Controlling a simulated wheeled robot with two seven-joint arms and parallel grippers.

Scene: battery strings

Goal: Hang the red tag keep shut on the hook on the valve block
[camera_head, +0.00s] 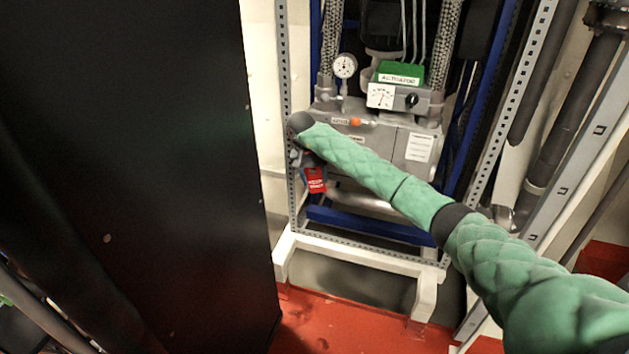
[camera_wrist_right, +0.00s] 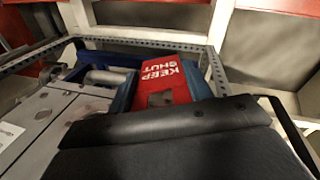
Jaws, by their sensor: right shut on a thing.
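The red tag (camera_head: 316,181) with white lettering hangs at my right gripper (camera_head: 304,163), at the left side of the grey valve block. In the right wrist view the tag (camera_wrist_right: 162,76) reads KEEP SHUT, seen upside down, between the blue-grey fingers of my right gripper (camera_wrist_right: 160,98), which is shut on it. The grey valve block (camera_head: 390,138) stands in the rack, partly behind my right arm; its grey top also shows in the wrist view (camera_wrist_right: 52,112). I cannot make out the hook. My left gripper is out of view.
A perforated metal upright (camera_head: 284,70) stands close to the left of my right gripper. A pressure gauge (camera_head: 345,66) and a green-topped actuator (camera_head: 400,74) sit on the block. A large black panel (camera_head: 130,170) fills the left. Red floor (camera_head: 345,325) lies below.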

